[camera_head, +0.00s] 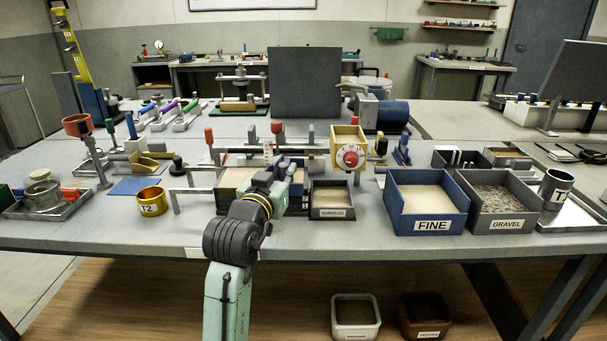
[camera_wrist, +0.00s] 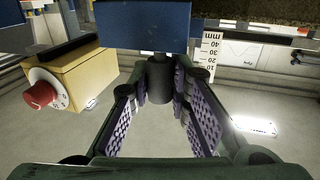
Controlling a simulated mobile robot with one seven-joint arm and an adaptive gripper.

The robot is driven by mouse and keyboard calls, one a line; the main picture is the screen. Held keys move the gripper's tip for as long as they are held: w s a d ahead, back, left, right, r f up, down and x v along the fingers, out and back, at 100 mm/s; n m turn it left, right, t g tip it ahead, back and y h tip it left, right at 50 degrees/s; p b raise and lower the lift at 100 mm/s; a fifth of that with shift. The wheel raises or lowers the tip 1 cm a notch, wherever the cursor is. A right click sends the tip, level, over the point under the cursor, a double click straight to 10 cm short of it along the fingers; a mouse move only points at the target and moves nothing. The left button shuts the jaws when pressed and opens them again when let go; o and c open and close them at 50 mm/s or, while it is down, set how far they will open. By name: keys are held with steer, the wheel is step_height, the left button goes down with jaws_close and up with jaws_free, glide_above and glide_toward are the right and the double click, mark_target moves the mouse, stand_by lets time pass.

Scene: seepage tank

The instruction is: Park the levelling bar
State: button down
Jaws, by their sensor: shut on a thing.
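The levelling bar appears to be the blue block (camera_wrist: 148,25) at the top of the wrist view, with a dark round handle (camera_wrist: 160,82) below it. My gripper (camera_wrist: 160,90) has its purple pads on either side of this handle and is shut on it. In the head view my gripper (camera_head: 283,172) is over the sand tank (camera_head: 238,178) at mid table. The bar is mostly hidden there behind my arm. I cannot tell whether the bar touches the sand or which holder it belongs to.
A yellow box (camera_head: 348,138) with a red dial stands close right of my gripper. A white mm scale (camera_wrist: 208,55) is beside the bar. A small dark tray (camera_head: 332,213), the FINE bin (camera_head: 431,225) and the GRAVEL bin (camera_head: 506,225) stand right. A brass T2 cup (camera_head: 152,201) stands left.

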steer(key=a+b, duration=0.3)
steer(key=a, duration=2.1)
steer(key=shift+a+b, duration=0.25)
steer(key=shift+b, duration=0.05)
steer(key=c, duration=1.6)
jaws_free()
steer(key=shift+a, duration=0.15)
steer(key=shift+o, duration=0.6)
steer(key=v, duration=1.2)
